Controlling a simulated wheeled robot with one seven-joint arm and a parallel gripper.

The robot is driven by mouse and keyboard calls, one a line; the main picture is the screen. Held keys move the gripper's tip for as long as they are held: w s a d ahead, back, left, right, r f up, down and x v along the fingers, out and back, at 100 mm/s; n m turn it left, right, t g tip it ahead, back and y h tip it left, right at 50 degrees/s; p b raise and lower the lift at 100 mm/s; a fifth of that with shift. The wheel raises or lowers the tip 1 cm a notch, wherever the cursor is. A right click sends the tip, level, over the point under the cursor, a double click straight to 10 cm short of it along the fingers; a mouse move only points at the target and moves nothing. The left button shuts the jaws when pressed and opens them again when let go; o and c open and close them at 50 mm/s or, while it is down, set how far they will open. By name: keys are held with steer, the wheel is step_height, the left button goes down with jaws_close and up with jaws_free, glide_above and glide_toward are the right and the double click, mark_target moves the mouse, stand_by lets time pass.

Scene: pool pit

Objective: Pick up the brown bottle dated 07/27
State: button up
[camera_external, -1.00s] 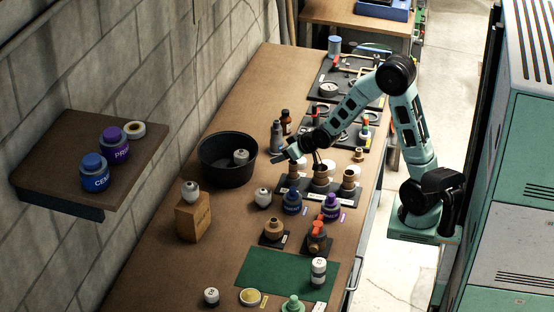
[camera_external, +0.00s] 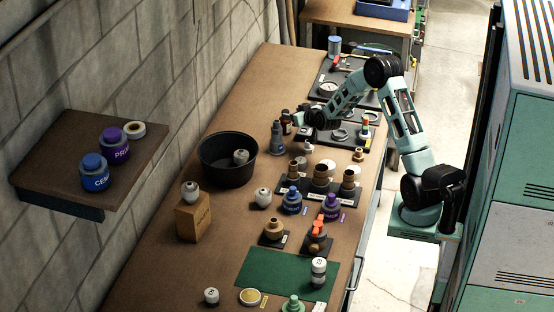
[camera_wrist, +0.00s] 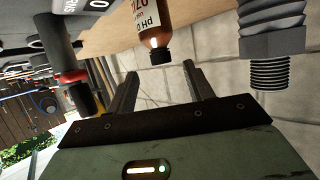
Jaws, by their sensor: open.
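The brown bottle (camera_external: 286,128) stands on the bench near the far-left part of the fittings, partly hidden by my gripper (camera_external: 295,118). In the wrist view the brown bottle (camera_wrist: 153,20) appears upside down, with a black cap and a white label. The label shows "pH" and part of a date starting "07/2"; the rest is cut off. My gripper (camera_wrist: 160,72) is open and empty, its two fingers pointing toward the bottle. The bottle's cap lies between the finger lines in the picture; I see no contact.
A grey threaded fitting (camera_external: 277,138) stands close beside the bottle and also shows in the wrist view (camera_wrist: 272,45). A black tub (camera_external: 228,175) is nearer on the left. Dark trays with gauges and rings (camera_external: 345,95) lie to the right and behind.

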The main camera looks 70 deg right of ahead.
mark_target(286, 111)
steer(key=shift+p+x, duration=0.95)
steer(key=shift+x, duration=2.9)
steer(key=shift+w+r, duration=0.1)
steer(key=shift+c, duration=0.3)
steer(key=c, duration=1.1)
steer(key=shift+o, duration=0.2)
